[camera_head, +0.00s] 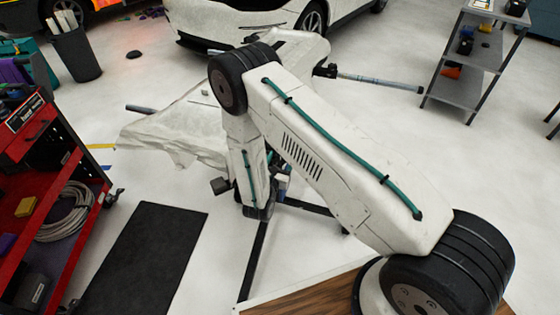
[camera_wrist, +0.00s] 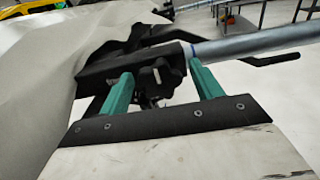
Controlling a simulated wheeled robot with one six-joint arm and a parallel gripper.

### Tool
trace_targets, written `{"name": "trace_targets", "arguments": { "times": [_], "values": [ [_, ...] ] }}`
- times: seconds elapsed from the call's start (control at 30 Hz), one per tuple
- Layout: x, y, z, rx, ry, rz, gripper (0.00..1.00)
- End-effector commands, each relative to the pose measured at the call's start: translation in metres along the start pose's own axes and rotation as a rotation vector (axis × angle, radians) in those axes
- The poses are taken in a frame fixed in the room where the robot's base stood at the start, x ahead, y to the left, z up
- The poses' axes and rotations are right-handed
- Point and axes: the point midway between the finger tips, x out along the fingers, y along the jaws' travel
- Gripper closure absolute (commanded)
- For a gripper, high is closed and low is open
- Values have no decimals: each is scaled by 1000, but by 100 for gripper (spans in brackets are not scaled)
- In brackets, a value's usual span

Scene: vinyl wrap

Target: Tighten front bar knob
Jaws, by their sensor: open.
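In the wrist view, my gripper (camera_wrist: 158,70) is open, with one green finger on each side of a dark knob (camera_wrist: 154,78). The knob is on a black bracket (camera_wrist: 110,66) at the end of a grey metal bar (camera_wrist: 250,44) that runs off to the right. The right finger overlaps the bar's near end in the picture; I cannot tell whether either finger touches anything. In the head view, my arm hides the knob and most of the gripper. White draped wrap (camera_head: 180,125) lies over the stand, and a bar (camera_head: 375,80) sticks out to the right.
A red tool cart (camera_head: 40,170) stands at the left, beside a black floor mat (camera_head: 145,260). A grey shelf (camera_head: 470,60) stands at the upper right and a white car (camera_head: 240,25) behind. Black stand legs (camera_head: 257,255) reach across the floor. A black lever (camera_wrist: 275,60) sits under the bar.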

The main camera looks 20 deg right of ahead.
Motion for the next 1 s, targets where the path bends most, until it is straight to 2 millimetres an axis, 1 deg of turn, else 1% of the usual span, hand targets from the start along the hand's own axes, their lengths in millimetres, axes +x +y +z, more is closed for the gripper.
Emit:
{"name": "trace_targets", "arguments": {
  "times": [0.03, 0.07, 0.1, 0.17, 0.2, 0.37, 0.7, 1.0],
  "values": [
    [0, 0, 0, 0, 0, 0, 35],
    [0, 0, 0, 0, 0, 0, 41],
    [0, 0, 0, 0, 0, 0, 52],
    [0, 0, 0, 0, 0, 1, 69],
    [0, 0, 0, 0, 0, 1, 79],
    [-1, 0, 0, 12, 0, 1, 79],
    [-1, 0, 0, 262, 1, 1, 79],
    [-1, 0, 0, 281, 1, 1, 79]
  ]
}}
